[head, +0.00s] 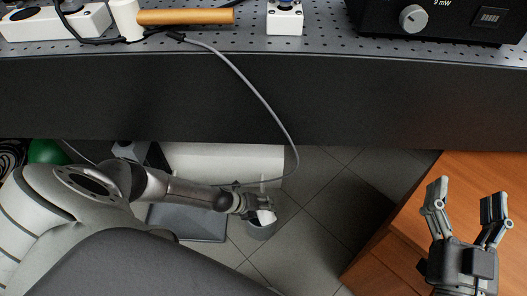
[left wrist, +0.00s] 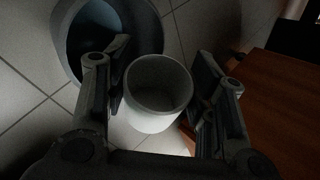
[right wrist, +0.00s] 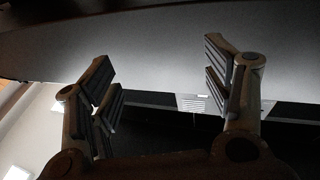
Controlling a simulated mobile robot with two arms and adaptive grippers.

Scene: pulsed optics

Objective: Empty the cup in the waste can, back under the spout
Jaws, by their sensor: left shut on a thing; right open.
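A small white cup (head: 266,217) is in my left gripper (head: 260,205), low over the floor below the bench. In the left wrist view the cup (left wrist: 157,121) sits between the fingers, its round mouth facing the camera. Its inside is grey and I cannot tell whether anything is in it. The grey waste can (head: 260,234) stands on the floor under the cup in the head view. In the left wrist view the can (left wrist: 66,42) is open, beyond the cup to the upper left. My right gripper (head: 466,194) is open and empty above the wooden cabinet. I cannot make out the spout.
The perforated bench top (head: 330,42) runs across the back, with a black instrument (head: 455,22), a small white device (head: 285,20) and a wooden handle (head: 186,16). A grey cable (head: 262,98) hangs down near my left arm. The wooden cabinet (head: 410,225) stands at the right. Tiled floor lies between.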

